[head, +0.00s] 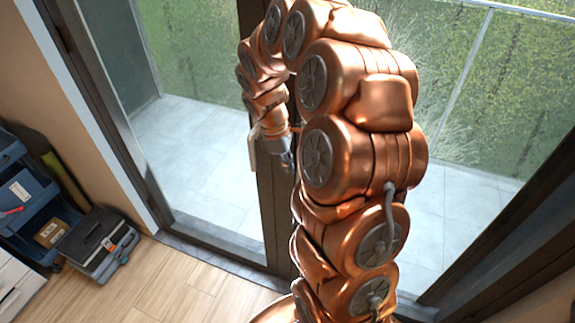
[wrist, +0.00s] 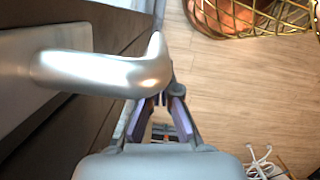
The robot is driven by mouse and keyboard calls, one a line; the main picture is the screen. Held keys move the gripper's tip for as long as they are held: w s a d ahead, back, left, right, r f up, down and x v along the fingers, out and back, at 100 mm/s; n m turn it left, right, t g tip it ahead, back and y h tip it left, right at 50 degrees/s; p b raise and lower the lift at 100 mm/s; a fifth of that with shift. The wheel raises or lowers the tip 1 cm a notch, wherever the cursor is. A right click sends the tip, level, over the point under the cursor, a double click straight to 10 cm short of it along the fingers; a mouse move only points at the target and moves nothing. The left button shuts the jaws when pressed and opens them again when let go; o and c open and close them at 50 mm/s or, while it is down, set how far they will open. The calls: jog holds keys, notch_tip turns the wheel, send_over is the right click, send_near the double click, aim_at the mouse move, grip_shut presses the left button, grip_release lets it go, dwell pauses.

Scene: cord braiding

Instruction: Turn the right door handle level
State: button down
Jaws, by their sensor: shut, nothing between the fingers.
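The door handle (wrist: 100,72) is a smooth silver lever on a flat plate (wrist: 22,70) at the left of the wrist view. It runs out to the right, and its end bends toward the top of the picture. In the head view a pale handle part (head: 252,146) shows on the dark door frame, partly hidden by my gripper. My gripper (wrist: 163,100) is shut and empty, with its tips close beside the bent end of the lever. I cannot tell whether they touch. The gripper also shows in the head view (head: 287,160). The lever's exact tilt is unclear.
Glass door panes (head: 205,150) stand either side of the dark middle frame. Blue crates (head: 35,200) and a grey toolbox (head: 95,240) stand at the left wall. A gold wire basket (wrist: 270,25) and white cords (wrist: 262,162) show in the wrist view. Wooden floor (head: 175,285) is clear near the door.

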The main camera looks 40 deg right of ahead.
aim_at(297, 165)
jog(key=shift+s+d+f+g+h, duration=0.15)
jog(key=shift+s+f+g+h, duration=0.1)
jog(key=shift+g+h, duration=0.25)
jog(key=g, duration=0.1)
jog(key=s+d+g+h+b, duration=0.1)
jog(key=g, duration=0.1)
jog(key=s+g+h, duration=0.1)
jog(key=shift+s+d+f+b, duration=0.15)
jog(key=shift+s+d+b, duration=0.1)
jog(key=shift+b, duration=0.15)
jog(key=shift+s+d, duration=0.2)
jog(key=shift+s, duration=0.15)
jog(key=shift+s+d+r+g+h, duration=0.45)
jog(key=shift+s+g+h, duration=0.2)
jog(key=shift+g, duration=0.25)
jog(key=shift+r, duration=0.1)
